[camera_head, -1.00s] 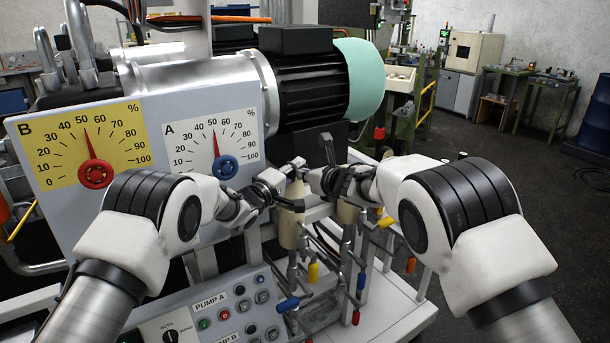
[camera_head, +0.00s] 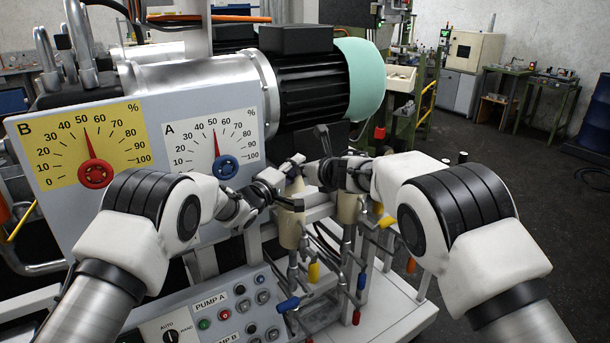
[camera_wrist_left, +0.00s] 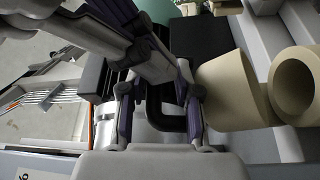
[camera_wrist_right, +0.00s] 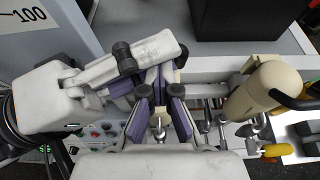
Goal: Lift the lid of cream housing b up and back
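One cream housing (camera_head: 291,228) stands below my left gripper (camera_head: 277,194); a second cream housing (camera_head: 349,208) stands to its right, below my right gripper (camera_head: 326,166). I cannot tell which is b. In the left wrist view a cream cylinder (camera_wrist_left: 230,90) lies beside my left fingers, with another, hollow-ended one (camera_wrist_left: 297,86) further right. My left fingers are apart, with a black bar between them. In the right wrist view my right fingers (camera_wrist_right: 160,85) lean together beside a cream housing (camera_wrist_right: 266,88); their tips overlap the other gripper, so any grasp is hidden. The lid's position is unclear.
Valve fittings with blue, yellow and red handles (camera_head: 288,305) hang below the housings. A black-finned motor (camera_head: 305,85) and a panel with gauges A (camera_head: 216,140) and B (camera_head: 85,145) stand behind. A pump button panel (camera_head: 225,310) is in front.

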